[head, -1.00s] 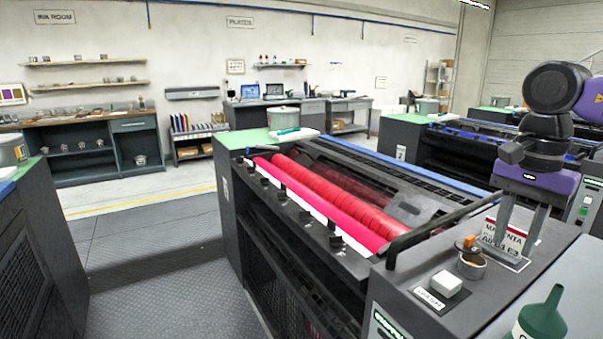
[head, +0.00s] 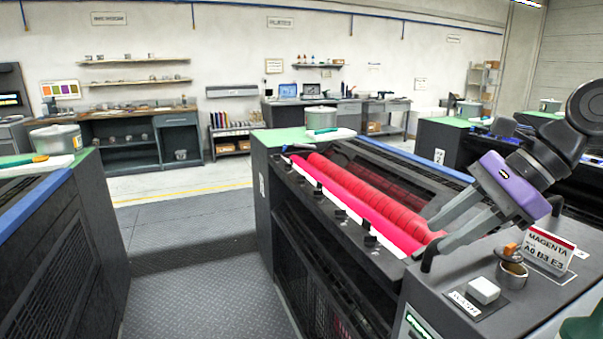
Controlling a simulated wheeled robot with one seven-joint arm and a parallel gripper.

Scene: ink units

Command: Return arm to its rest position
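My gripper (head: 424,238), with a purple body and two grey fingers, is at the right of the head view. It is tilted, with its fingers pointing down and left over the near right end of the press with magenta rollers (head: 375,200). The fingers are apart with nothing between them. Whether the tips touch the press cannot be told. My dark arm comes in from the right edge.
On the press end stand a MAGENTA sign (head: 549,250), a small metal cup (head: 512,273) with an orange-topped item and a white block (head: 484,290). A dark green object (head: 582,329) is cut off bottom right. A grey aisle (head: 190,260) is clear at left.

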